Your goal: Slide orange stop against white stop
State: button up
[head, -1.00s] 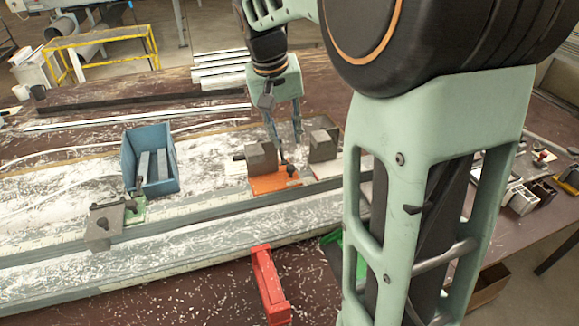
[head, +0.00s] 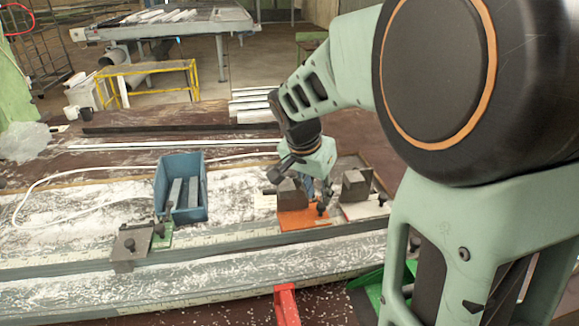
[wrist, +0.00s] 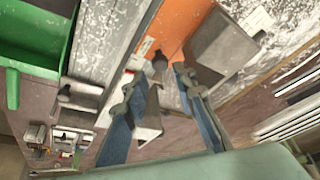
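The orange stop (head: 303,220) sits on the grey rail, with a dark grey block on its plate and a black knob at its front right. The white stop (head: 366,209), with a similar grey block, is just to its right. I cannot tell whether their plates touch. My gripper (head: 327,187) is low between the two blocks, behind the knob. In the wrist view, the fingers of my gripper (wrist: 163,68) stand apart around the knob's area; contact is unclear. The orange plate (wrist: 180,28) shows beyond them. A grey block between the fingers seems to be the white stop's.
A blue bin (head: 206,190) with grey bars stands behind the rail. A green stop (head: 163,236) with a grey block is at the rail's left. A red piece (head: 287,304) and a green bin (head: 366,280) are in front. White shavings cover the bench.

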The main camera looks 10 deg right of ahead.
aim_at(321, 205)
jog(key=x, duration=0.5)
jog(key=shift+f, duration=0.1)
grip_shut()
